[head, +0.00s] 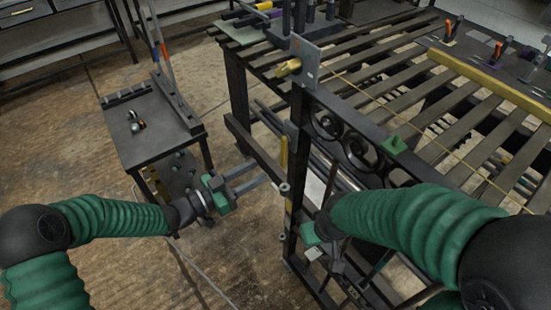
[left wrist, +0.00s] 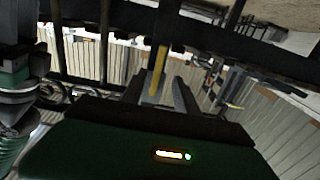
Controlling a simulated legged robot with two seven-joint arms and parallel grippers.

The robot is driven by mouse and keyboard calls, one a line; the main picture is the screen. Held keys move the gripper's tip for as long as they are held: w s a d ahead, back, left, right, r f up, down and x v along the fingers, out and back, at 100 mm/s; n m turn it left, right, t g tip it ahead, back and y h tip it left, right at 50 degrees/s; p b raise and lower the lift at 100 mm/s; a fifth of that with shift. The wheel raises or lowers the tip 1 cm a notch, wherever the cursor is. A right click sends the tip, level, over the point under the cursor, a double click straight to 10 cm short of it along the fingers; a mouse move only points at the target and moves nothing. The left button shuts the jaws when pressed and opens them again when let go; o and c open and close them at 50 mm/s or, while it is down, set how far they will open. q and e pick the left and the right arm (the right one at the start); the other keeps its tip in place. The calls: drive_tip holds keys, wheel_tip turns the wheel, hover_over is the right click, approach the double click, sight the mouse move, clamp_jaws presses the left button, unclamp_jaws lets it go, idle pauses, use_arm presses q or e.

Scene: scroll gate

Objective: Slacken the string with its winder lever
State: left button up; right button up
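A scroll gate (head: 345,150) of dark metal stands upright at the edge of the slatted bench. A yellow upright bar (head: 284,152), which looks like the winder lever, is on its left post; it also shows in the left wrist view (left wrist: 159,68). A thin yellowish string (head: 385,103) runs across the slats toward the right. My left gripper (head: 262,171) is open and empty, left of the bar and apart from it. In the left wrist view its fingers (left wrist: 169,92) point toward the bar. My right gripper (head: 333,258) is low by the gate, its fingers unclear.
A small dark stand (head: 155,135) with little metal parts is at the left. The slatted bench (head: 400,80) fills the upper right, with orange-handled clamps (head: 452,28) at the back. Bare floor lies between stand and gate.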

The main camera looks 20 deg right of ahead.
sight(281, 157)
use_arm(q)
drive_tip(key=x, duration=0.8)
drive_tip(key=shift+b, duration=0.35)
drive_tip(key=shift+s+a, duration=0.1)
clamp_jaws()
idle(0.7)
